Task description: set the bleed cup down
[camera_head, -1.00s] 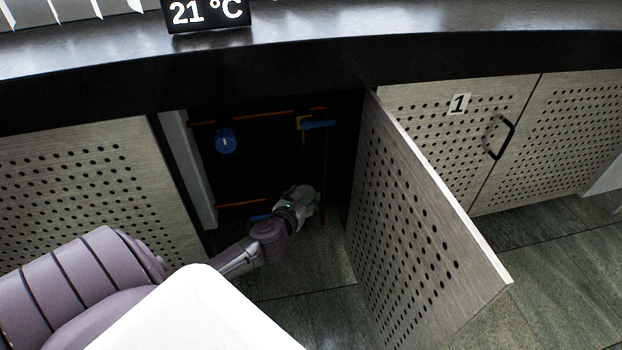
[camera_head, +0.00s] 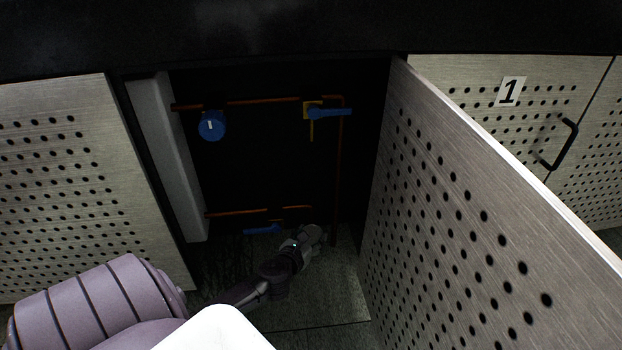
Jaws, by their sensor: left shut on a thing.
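My left gripper (camera_head: 312,236) reaches low into the open dark cabinet, near the cabinet floor. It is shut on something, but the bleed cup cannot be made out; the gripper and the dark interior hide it. The gripper is just right of the lower blue lever (camera_head: 262,229) and below the lower copper pipe (camera_head: 240,212). My right gripper is not in view.
The perforated cabinet door (camera_head: 455,215) stands open on the right. A blue round knob (camera_head: 212,126) and an upper blue lever valve (camera_head: 328,112) sit on the upper pipe. A pale vertical panel (camera_head: 168,160) bounds the left. The floor (camera_head: 325,305) before the opening is clear.

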